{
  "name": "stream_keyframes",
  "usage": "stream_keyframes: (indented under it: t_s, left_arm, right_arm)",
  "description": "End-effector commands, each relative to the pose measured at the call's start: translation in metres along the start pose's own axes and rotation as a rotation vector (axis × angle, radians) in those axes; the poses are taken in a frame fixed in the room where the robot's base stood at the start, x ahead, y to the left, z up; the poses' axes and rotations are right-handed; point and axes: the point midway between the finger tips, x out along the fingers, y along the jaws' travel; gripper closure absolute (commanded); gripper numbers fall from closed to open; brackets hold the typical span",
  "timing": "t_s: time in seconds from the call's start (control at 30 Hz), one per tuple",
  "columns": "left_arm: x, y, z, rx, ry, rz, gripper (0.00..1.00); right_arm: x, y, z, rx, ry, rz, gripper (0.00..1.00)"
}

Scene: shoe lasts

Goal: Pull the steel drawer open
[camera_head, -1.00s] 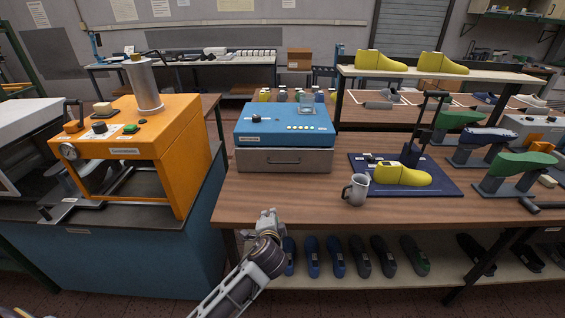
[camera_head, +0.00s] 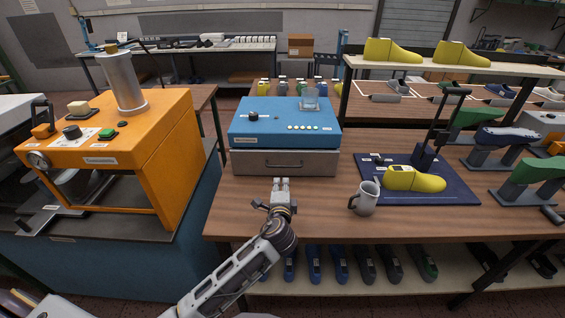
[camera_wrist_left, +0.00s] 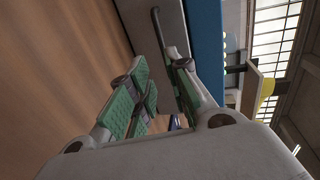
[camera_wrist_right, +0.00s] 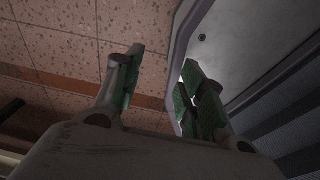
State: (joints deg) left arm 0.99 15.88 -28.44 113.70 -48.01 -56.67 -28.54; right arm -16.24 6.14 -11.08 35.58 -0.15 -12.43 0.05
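The steel drawer (camera_head: 250,162) is a grey front under a blue-topped machine (camera_head: 283,120) on the wooden bench. Its front looks flush with the housing. A thin bar handle (camera_head: 284,165) runs across its middle. My left gripper (camera_head: 281,182) is just in front of and below the handle, over the bench top. In the left wrist view, my left gripper (camera_wrist_left: 163,82) has its green-padded fingers apart, with the dark handle bar (camera_wrist_left: 158,28) ahead of them. Contact with the handle does not show. My right gripper (camera_wrist_right: 160,82) is open and empty above the tiled floor, seen only in its wrist view.
A grey mug (camera_head: 365,198) stands right of the drawer. A dark blue mat (camera_head: 455,192) with a yellow shoe last (camera_head: 415,179) lies beyond it. An orange press (camera_head: 150,150) stands to the left. The bench in front of the drawer is clear.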

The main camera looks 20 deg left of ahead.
Motion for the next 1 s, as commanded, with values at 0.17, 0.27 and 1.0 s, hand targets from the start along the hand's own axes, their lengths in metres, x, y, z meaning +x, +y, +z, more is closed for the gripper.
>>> stream_keyframes:
  t_s: [0.17, 0.27, 1.0]
  left_arm:
    - [0.001, -0.001, -0.001, 0.007, 0.002, -0.005, 0.81]
    - [0.001, -0.001, -0.001, 0.008, 0.002, -0.006, 0.81]
    - [0.029, -0.003, -0.001, 0.007, 0.001, -0.007, 0.81]
  right_arm:
    - [0.0, 0.001, -0.004, 0.0, 0.004, 0.001, 0.6]
    - [0.0, 0.001, -0.003, 0.0, 0.003, 0.001, 0.6]
    - [-0.002, -0.002, 0.006, 0.0, -0.007, -0.002, 0.6]
